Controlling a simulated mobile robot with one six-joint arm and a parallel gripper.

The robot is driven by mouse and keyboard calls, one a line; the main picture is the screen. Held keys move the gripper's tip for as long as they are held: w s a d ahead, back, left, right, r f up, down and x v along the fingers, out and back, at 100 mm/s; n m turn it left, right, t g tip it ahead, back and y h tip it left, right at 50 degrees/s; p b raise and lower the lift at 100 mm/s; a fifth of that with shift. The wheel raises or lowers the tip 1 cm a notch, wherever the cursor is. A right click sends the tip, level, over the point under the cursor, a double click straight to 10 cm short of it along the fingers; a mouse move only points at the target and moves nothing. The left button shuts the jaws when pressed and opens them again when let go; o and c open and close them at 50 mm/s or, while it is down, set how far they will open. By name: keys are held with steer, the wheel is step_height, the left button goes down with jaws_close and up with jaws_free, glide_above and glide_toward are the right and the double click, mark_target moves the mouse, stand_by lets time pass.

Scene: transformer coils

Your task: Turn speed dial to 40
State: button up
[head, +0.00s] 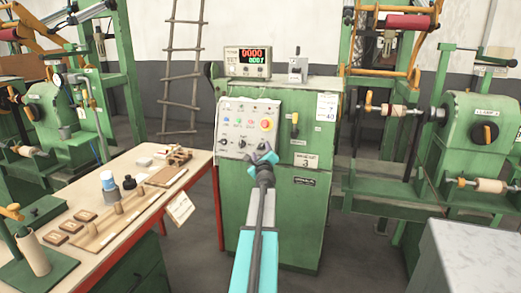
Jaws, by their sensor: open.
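The grey control panel (230,111) is on the front of the green machine cabinet in the middle. It carries small coloured buttons, a red knob on a yellow base (267,125), and dark dials along its lower row. One dial (223,141) is at the lower left and another dial (242,144) is left of my gripper. Their labels and pointers are too small to read, so I cannot tell which is the speed dial. My gripper (264,153) is open and empty in front of the panel's lower right corner. It hides that corner and whatever is there.
A display box (247,61) with red and green digits stands on the cabinet. A white card (326,107) on the cabinet seems to show 40. A workbench (88,247) with bottles and wooden parts is at left. Green winding machines (478,128) stand right. A grey block (468,258) is lower right.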

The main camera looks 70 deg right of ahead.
mark_target(261, 147)
steer(key=shift+x, duration=1.75)
steer(key=c, duration=1.1)
